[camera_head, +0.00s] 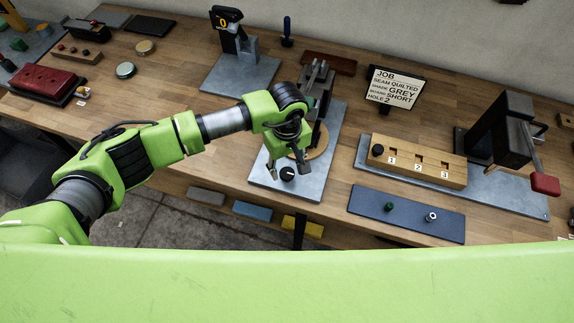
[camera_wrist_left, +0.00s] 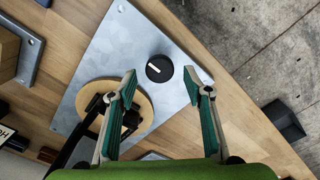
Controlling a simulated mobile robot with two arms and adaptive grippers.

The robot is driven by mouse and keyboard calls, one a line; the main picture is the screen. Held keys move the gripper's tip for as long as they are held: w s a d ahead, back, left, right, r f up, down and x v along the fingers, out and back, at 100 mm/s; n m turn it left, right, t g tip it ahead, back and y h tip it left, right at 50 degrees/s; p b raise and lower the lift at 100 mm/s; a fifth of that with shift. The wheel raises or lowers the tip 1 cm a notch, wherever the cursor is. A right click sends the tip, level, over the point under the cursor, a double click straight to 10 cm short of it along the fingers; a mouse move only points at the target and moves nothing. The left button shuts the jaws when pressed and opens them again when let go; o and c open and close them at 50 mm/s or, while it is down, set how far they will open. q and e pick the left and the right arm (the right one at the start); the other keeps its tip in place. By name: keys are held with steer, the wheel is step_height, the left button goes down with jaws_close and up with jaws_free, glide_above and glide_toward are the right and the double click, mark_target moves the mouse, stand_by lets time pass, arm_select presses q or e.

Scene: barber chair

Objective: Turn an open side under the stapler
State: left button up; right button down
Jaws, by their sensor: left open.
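The stapler (camera_head: 318,75) stands at the back of a grey metal plate (camera_head: 329,180) in the middle of the bench. A round wooden disc (camera_head: 318,149) is under its front, partly hidden by my left arm. The wrist view shows the disc (camera_wrist_left: 140,119) with dark parts on and beside it; its open side cannot be told. A black knob (camera_head: 288,174) with a white pointer line sits on the plate's front; it also shows in the wrist view (camera_wrist_left: 154,69). My left gripper (camera_head: 288,168) is open, its fingers either side of the knob, apparently above it. My right gripper is not seen.
A wooden block with numbered holes (camera_head: 418,161) and a blue tray (camera_head: 406,213) stand to the right. A job card (camera_head: 396,86) reads grey, short, hole 2. A press with a red handle (camera_head: 545,184) is far right. Bare bench lies left of the plate.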

mark_target(287, 172)
arm_select(q)
steer(key=shift+f, duration=1.45)
steer(key=c, duration=1.1)
steer(key=shift+f+n+b, duration=0.15)
steer(key=shift+n+b, duration=0.25)
steer(key=shift+b, duration=0.2)
steer(key=n+b, duration=1.3)
steer(key=b, duration=0.3)
steer(key=shift+n+b, duration=0.3)
steer(key=shift+b, duration=0.05)
steer(key=shift+r+n+b, duration=0.2)
steer(key=shift+n+b, duration=1.25)
steer(key=shift+n, duration=0.25)
steer(key=o, duration=1.1)
